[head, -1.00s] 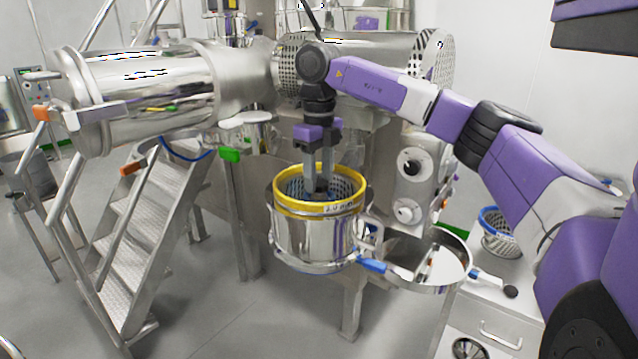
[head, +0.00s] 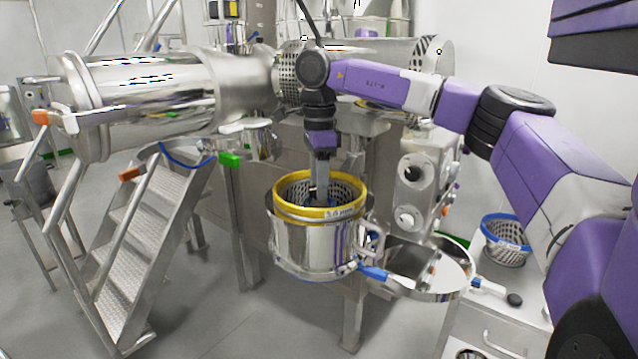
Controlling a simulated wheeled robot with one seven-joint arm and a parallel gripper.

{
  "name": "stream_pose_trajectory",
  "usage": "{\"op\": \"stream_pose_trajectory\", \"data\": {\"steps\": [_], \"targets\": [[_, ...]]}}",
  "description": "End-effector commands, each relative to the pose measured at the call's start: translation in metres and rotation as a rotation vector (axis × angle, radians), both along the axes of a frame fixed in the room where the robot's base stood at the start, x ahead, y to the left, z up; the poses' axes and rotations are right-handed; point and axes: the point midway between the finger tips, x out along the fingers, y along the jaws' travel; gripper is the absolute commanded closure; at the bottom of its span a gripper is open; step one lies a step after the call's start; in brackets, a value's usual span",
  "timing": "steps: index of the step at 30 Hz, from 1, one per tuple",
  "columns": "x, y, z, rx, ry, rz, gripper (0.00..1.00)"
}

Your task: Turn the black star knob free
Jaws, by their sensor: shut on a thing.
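My gripper (head: 318,194) points straight down into the open top of a steel drum (head: 312,243) with a yellow rim (head: 345,212). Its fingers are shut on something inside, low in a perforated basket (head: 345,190). The black star knob itself is hidden by the fingers and the rim, so I cannot make out its shape. The gripper now shows edge-on, with one finger in front of the other.
A round steel lid (head: 432,268) with a blue-handled clamp (head: 373,272) hangs open at the drum's right. A blue-rimmed basket (head: 506,240) stands on a cabinet at the right. Steel steps (head: 150,240) stand at the left.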

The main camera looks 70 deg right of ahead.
Motion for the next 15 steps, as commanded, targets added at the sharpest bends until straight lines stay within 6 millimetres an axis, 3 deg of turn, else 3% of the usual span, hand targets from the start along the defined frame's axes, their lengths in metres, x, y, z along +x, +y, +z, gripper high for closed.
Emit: {"op": "stream_pose_trajectory", "data": {"steps": [15], "targets": [[0.0000,0.0000,0.0024,-0.002,-0.002,0.490,0.99]]}}
